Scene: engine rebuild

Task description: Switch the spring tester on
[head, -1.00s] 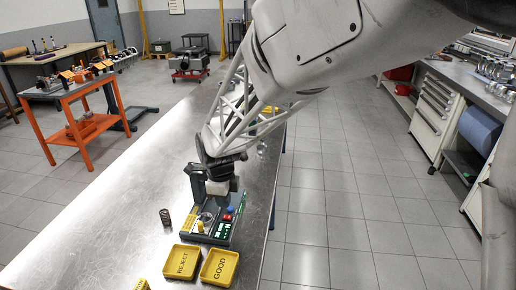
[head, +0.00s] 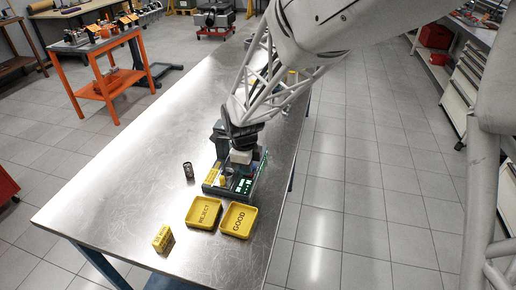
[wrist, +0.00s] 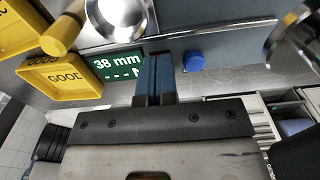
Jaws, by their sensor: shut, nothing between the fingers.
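The spring tester (head: 211,187) is a dark bench unit near the right edge of the steel table. In the wrist view its green display (wrist: 118,62) reads "38 mm" with dashes before an N. A blue button (wrist: 193,62) sits right of the display, and a round silver plate (wrist: 117,18) lies above it. My gripper (head: 245,165) is over the tester's right side. Its blue fingers (wrist: 157,60) are shut and empty, between the display and the blue button. They hide the panel beneath; the red button is not visible, and contact is unclear.
A dark coil spring (head: 188,171) stands left of the tester. The yellow REJECT tray (head: 192,222) and GOOD tray (head: 228,231) lie in front of it. A yellow block (head: 163,239) stands near the table's front edge. The table's left side is clear.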

